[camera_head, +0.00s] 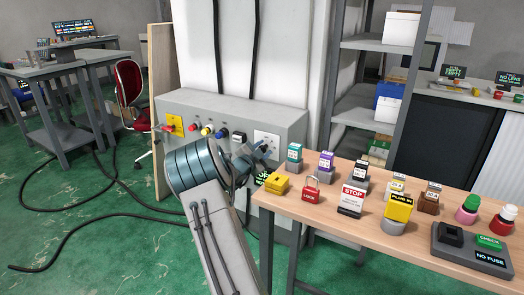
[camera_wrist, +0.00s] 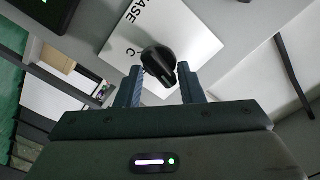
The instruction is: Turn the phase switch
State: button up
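The phase switch is a black rotary knob (camera_wrist: 157,62) on a white plate (camera_wrist: 190,35) marked "ASE" and "C" in the wrist view. In the head view the white plate (camera_head: 268,138) sits at the right end of the grey wall box. My gripper (camera_wrist: 158,82) is open, with one finger to each side of the knob. The knob lies just beyond the fingertips in the picture; contact is not visible. In the head view my gripper (camera_head: 252,156) is in front of the plate's lower left and my arm hides part of the box.
The grey box (camera_head: 215,101) also carries a yellow plate (camera_head: 175,127) with a red knob and several coloured plugs. Cables lie on the green floor at left.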

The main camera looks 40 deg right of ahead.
jog(key=shift+s+r, duration=0.1)
jog(key=shift+s, duration=0.1)
jog(key=p+v, duration=0.1)
jog(key=v, duration=1.2)
jog(key=shift+a, duration=0.4)
jog(key=shift+w, duration=0.1)
